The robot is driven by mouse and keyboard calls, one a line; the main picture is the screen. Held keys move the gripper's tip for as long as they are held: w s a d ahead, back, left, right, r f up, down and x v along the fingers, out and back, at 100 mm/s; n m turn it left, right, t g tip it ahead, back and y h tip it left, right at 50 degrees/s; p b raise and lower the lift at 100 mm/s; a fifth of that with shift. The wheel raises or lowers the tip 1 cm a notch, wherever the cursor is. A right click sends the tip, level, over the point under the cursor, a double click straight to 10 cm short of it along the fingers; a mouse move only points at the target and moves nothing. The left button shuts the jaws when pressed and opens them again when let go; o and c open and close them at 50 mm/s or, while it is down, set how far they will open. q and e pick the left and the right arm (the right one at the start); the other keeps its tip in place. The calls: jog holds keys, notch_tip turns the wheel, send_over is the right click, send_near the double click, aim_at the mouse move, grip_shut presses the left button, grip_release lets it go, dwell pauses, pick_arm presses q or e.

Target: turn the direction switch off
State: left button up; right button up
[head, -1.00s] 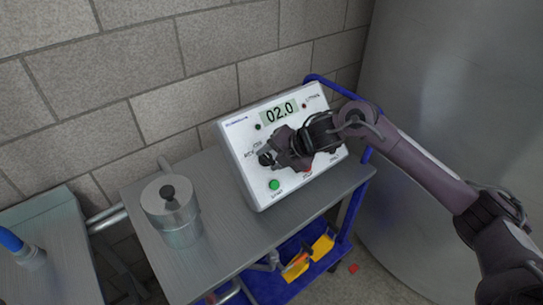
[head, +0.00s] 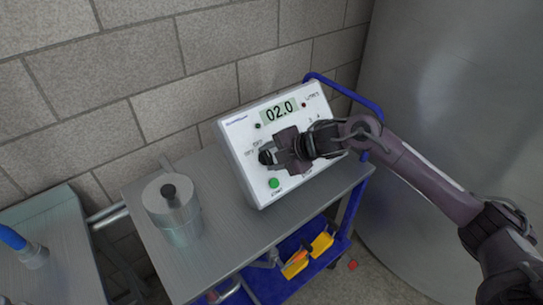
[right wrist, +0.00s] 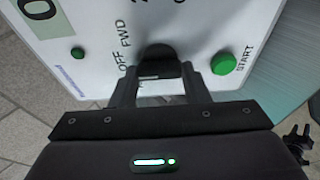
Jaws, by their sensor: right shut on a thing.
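The white control box (head: 234,140) stands tilted back on the grey bench top, its display reading 02.0. The direction switch is a black knob (head: 265,157) at the left of its front, near printed OFF and FWD labels. My right gripper (head: 272,154) is at this knob. In the right wrist view my right gripper (right wrist: 158,77) is shut on the knob (right wrist: 158,61), one finger on each side; the knob's pointer direction cannot be told. The green START button (right wrist: 223,64) is just right of the fingers there. My left gripper is not in view.
A metal canister (head: 172,207) with a black knob stands on the bench left of the box. A blue cart (head: 338,248) with yellow items (head: 321,243) is below. A large grey tank (head: 450,100) is at the right, a block wall behind.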

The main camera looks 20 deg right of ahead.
jog(key=o, duration=1)
jog(key=b+v, duration=0.1)
jog(key=v, duration=0.6)
jog(key=shift+s+d+r, duration=0.2)
jog(key=shift+s+r, duration=0.05)
